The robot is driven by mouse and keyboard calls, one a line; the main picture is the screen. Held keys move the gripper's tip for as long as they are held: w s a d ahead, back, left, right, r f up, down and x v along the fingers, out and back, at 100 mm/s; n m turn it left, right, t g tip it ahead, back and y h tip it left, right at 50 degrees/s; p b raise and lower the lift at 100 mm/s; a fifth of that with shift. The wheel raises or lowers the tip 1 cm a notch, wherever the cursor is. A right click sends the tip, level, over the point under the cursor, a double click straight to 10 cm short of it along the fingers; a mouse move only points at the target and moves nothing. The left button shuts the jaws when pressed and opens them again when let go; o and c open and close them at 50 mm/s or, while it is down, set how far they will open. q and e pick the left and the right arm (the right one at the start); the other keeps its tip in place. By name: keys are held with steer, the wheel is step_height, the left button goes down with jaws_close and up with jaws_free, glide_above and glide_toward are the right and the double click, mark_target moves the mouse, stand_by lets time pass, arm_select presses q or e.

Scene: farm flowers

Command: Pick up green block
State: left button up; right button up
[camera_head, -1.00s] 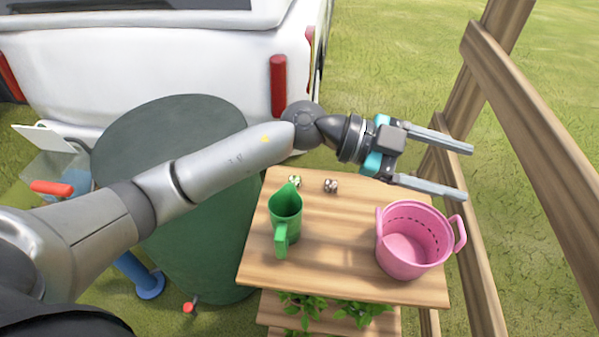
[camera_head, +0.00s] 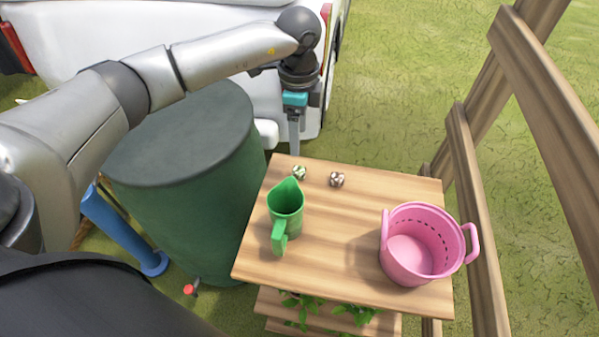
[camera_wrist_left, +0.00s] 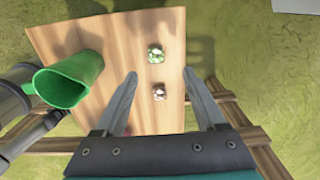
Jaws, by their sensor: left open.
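The green block (camera_head: 299,172) is a small, green-and-white patterned cube on the wooden table, near its far left edge. It also shows in the left wrist view (camera_wrist_left: 155,53), a little beyond my fingertips. A similar brownish block (camera_head: 337,179) lies to its right; in the left wrist view it appears between my fingers (camera_wrist_left: 159,92). My left gripper (camera_head: 294,148) points down just behind the table's far edge in the head view. Its two fingers are spread in the left wrist view (camera_wrist_left: 160,75), with nothing held. My right gripper is not in view.
A green pitcher (camera_head: 286,209) stands close in front of the green block. A pink basket (camera_head: 390,262) stands at the table's right. A green barrel (camera_head: 190,215) is left of the table (camera_head: 335,225); a wooden fence (camera_head: 473,190) is at right. The table's middle is clear.

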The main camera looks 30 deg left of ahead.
arm_select(q)
glide_above(299, 169)
steer(key=f, duration=0.4)
steer(key=shift+w+a+f+b, duration=0.15)
steer(key=shift+w+f+b, duration=0.1)
steer(key=shift+w+b, duration=0.1)
steer(key=shift+s+f, duration=0.15)
steer(key=shift+f, duration=0.55)
steer(key=f, duration=0.1)
steer(key=f+b, duration=0.1)
steer(key=f, duration=0.1)
steer(key=shift+s+d+f, duration=0.25)
steer(key=shift+s+f, duration=0.05)
steer(key=shift+f, duration=0.35)
jaws_close()
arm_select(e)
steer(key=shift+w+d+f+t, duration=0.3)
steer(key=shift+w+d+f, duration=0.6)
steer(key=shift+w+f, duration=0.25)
